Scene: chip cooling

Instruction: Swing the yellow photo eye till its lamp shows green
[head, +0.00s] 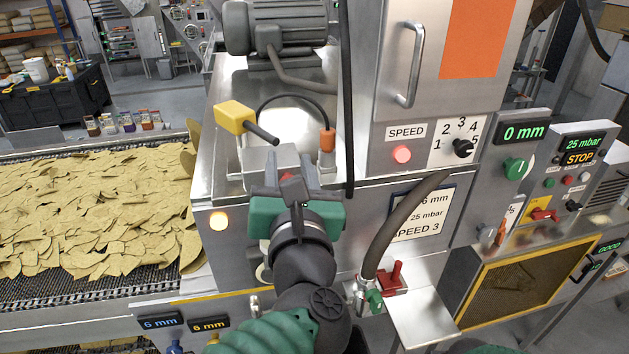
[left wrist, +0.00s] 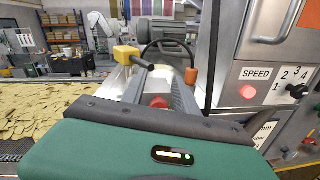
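The yellow photo eye (head: 237,117), a small block with a dark barrel, sits on the steel machine top at the belt's end. It also shows in the left wrist view (left wrist: 126,54). Its barrel points down and right in the head view. A round lamp (head: 218,220) on the machine's front glows amber; I see no green on it. My left gripper (head: 291,172) is in front of the photo eye and to its right, apart from it. Its fingers are spread, with nothing clearly gripped; a small red part shows between them.
A black cable loops to an orange connector (head: 327,140) just behind my left gripper. A control cabinet with a speed dial (head: 462,148) and red lamp (head: 402,154) stands to the right. The belt (head: 85,285) carries chips at left. A hanging hose (head: 400,222) stands right of my arm.

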